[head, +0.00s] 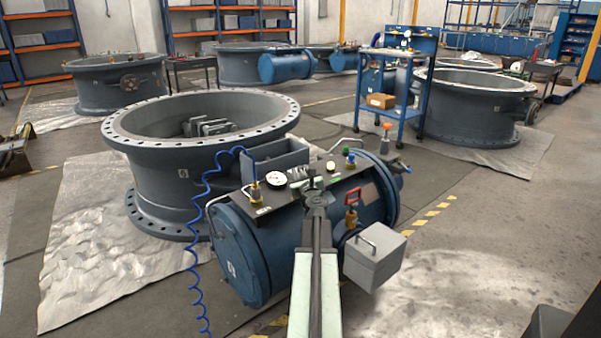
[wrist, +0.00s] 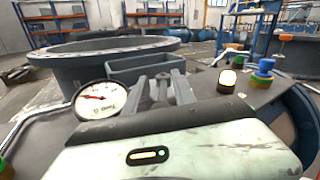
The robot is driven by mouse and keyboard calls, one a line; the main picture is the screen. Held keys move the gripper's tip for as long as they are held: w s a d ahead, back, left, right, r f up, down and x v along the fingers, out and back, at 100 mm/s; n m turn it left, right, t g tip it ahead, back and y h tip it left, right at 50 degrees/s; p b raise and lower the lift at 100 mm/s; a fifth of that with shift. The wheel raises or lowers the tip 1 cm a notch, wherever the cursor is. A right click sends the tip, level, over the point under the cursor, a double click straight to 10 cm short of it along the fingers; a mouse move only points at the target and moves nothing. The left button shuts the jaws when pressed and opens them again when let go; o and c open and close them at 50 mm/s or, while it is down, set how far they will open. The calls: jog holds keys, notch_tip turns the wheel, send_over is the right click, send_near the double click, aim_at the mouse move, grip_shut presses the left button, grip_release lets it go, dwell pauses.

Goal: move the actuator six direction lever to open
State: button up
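A blue cylindrical actuator (head: 262,244) lies beside the large grey valve ring. Its dark top panel (head: 267,212) carries a white round gauge (head: 275,178), also in the wrist view (wrist: 100,98). A red-handled fitting (head: 352,197) stands on the right. My gripper (head: 315,182) is over the panel, right of the gauge. In the wrist view, its pale body fills the bottom and grey upright parts (wrist: 163,88) stand just beyond it. I cannot tell which of these are fingers or a lever, nor whether they touch. No lever is clearly marked as the direction lever.
A lit lamp (wrist: 227,80) and green and blue knobs (wrist: 264,70) stand close on the right. An orange-topped post (head: 387,130) is behind. A grey box (head: 374,262) hangs at the right front. A coiled blue hose (head: 192,262) drops at the left. Floor at the right is clear.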

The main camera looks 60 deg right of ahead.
jog(key=shift+s, duration=0.1)
grip_shut()
dwell(1.3)
